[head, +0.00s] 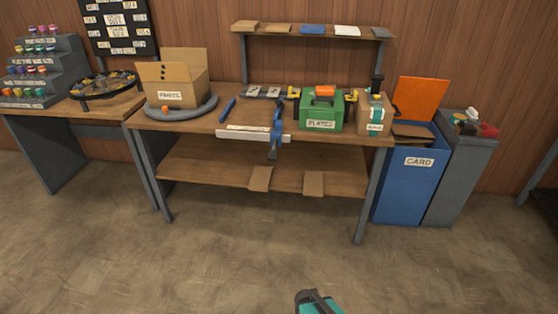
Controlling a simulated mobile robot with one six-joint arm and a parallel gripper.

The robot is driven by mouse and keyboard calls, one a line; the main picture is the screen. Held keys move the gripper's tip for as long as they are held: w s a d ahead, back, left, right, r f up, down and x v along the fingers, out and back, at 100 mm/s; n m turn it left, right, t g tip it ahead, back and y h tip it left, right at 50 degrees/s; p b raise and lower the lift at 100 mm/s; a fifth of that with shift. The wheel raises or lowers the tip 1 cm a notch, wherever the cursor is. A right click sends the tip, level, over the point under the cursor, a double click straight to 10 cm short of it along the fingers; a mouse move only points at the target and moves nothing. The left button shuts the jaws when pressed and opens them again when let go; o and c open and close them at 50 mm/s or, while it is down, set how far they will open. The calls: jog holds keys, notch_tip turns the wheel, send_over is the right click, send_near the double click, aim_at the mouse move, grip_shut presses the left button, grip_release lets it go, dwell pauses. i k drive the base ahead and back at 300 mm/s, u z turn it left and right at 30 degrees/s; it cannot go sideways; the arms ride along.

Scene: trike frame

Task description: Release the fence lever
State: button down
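A long white bar (238,134), which looks like the fence, lies along the front edge of the middle workbench. A blue clamp-like part (278,122) rises at its right part and reaches below the bench edge; it may carry the fence lever. Its exact position is too small to tell. A separate blue bar (227,109) lies on the bench top behind the fence. A teal and dark piece, apparently of my arm, shows at the bottom edge. I see no gripper fingers, and nothing of mine is near the bench.
A carton (176,84) stands on a grey round base at the bench's left. A green box (321,113) labelled PLATES and a small carton (374,115) stand at the right. A blue CARD bin (408,180) is beside the bench. The floor in front is clear.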

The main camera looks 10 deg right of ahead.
aim_at(273, 155)
jog(key=u, duration=0.05)
jog(key=i, duration=1)
jog(key=z, duration=0.05)
